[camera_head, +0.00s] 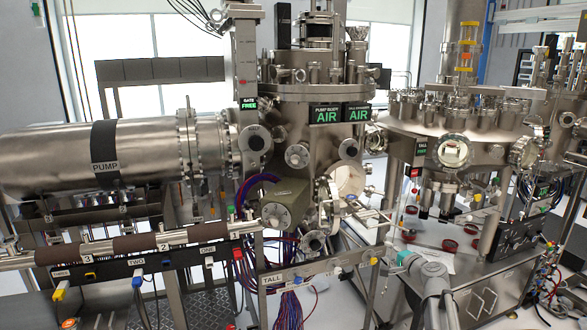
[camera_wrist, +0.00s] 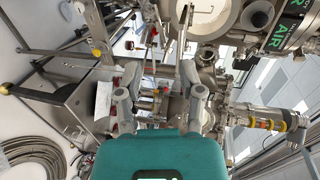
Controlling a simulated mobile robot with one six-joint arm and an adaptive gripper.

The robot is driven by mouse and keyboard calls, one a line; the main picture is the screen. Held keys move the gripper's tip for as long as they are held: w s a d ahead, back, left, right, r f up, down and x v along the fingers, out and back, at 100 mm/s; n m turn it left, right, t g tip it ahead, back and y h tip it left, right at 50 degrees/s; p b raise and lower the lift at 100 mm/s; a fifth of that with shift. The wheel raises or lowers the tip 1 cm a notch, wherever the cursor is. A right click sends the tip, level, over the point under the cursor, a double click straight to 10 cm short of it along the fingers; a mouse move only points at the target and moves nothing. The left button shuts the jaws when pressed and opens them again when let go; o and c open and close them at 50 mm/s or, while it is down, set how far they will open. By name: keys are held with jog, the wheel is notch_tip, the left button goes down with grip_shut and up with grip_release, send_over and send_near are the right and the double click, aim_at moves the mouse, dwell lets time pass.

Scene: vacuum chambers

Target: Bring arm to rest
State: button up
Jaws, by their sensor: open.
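My gripper shows in the wrist view (camera_wrist: 160,85), with its teal body at the bottom and two grey fingers spread apart. Nothing is between the fingers. In the head view my grey arm (camera_head: 432,278) rises at the lower right, bent near its top, with a small teal part (camera_head: 403,258) at its end. The fingers are too small to make out clearly there. The arm's end is in front of the bench with the red-capped items, right of the TALL rail. I cannot tell its exact distance from them.
The steel PUMP cylinder (camera_head: 60,160) lies at left. The central chamber (camera_head: 310,125) has an open round port (camera_head: 347,180) and green AIR signs. A second chamber (camera_head: 450,120) stands at right. The TALL rail (camera_head: 310,272) is left of my arm. A coiled hose (camera_wrist: 30,155) shows in the wrist view.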

jog(key=s+a+f+n+g+b, duration=0.2)
jog(key=s+a+f+n+g, duration=0.7)
jog(key=a+f, duration=0.35)
jog(key=s+f+n+g+h+b, duration=0.1)
jog(key=s+f+n+g+h, duration=0.1)
jog(key=s, duration=0.5)
jog(key=s+f+n+g+h+b, duration=0.1)
jog(key=s+f+n+g+h, duration=0.1)
jog(key=s, duration=0.6)
notch_tip(320, 180, down, 2)
jog(key=shift+s+a+f+n+g+h, duration=0.1)
jog(key=shift+s+a+n+g+h, duration=0.25)
jog(key=shift+g+h, duration=0.4)
